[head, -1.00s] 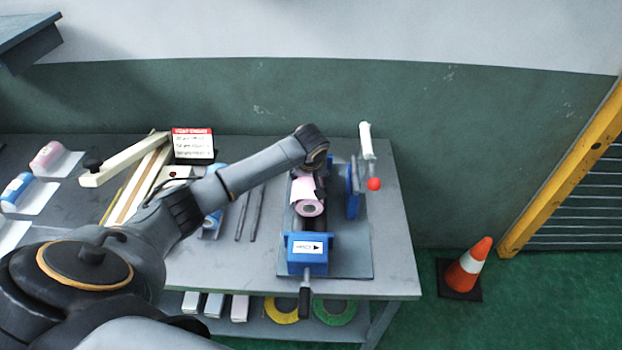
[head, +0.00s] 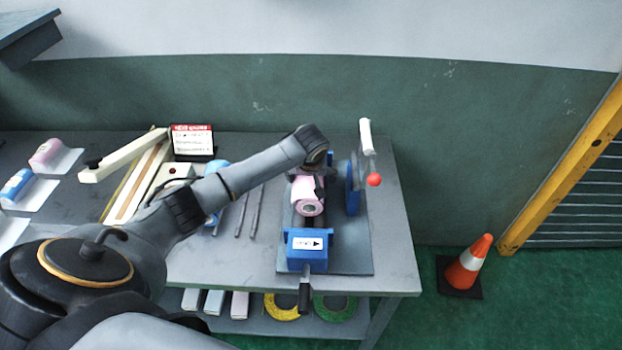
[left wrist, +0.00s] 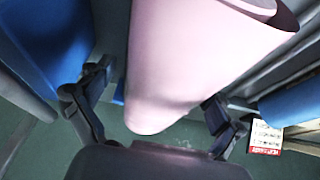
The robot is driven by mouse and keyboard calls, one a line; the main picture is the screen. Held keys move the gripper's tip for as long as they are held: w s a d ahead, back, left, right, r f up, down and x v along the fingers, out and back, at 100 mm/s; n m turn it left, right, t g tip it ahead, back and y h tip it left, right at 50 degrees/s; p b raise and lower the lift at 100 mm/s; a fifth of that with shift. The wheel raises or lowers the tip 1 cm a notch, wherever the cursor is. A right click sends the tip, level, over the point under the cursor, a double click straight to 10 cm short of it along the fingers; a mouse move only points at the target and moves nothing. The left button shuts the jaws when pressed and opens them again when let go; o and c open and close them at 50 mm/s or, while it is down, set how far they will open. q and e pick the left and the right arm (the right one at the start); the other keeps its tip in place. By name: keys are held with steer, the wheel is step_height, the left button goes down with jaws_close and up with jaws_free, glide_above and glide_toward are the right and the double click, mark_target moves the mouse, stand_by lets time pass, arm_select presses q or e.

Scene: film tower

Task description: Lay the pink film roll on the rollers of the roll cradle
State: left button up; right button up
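The pink film roll (head: 308,190) lies lengthwise over the roll cradle (head: 305,242), its hollow end facing me. I cannot tell whether it rests fully on the dark rollers (head: 309,222), which show just in front of it. My left gripper (head: 319,186) reaches down over the roll's far part, and its wrist hides that end. In the left wrist view the roll (left wrist: 185,60) fills the middle. The left gripper's fingers (left wrist: 155,92) stand apart on either side, with a gap beside the left one. My right gripper is not in view.
A blue upright (head: 353,190) and a red-knobbed lever (head: 374,180) stand right of the cradle. A traffic cone (head: 468,264) stands on the floor.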

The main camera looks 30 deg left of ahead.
arm_select(q)
steer(key=shift+f, duration=0.15)
steer(key=v, duration=1.2)
steer(key=shift+a, duration=0.15)
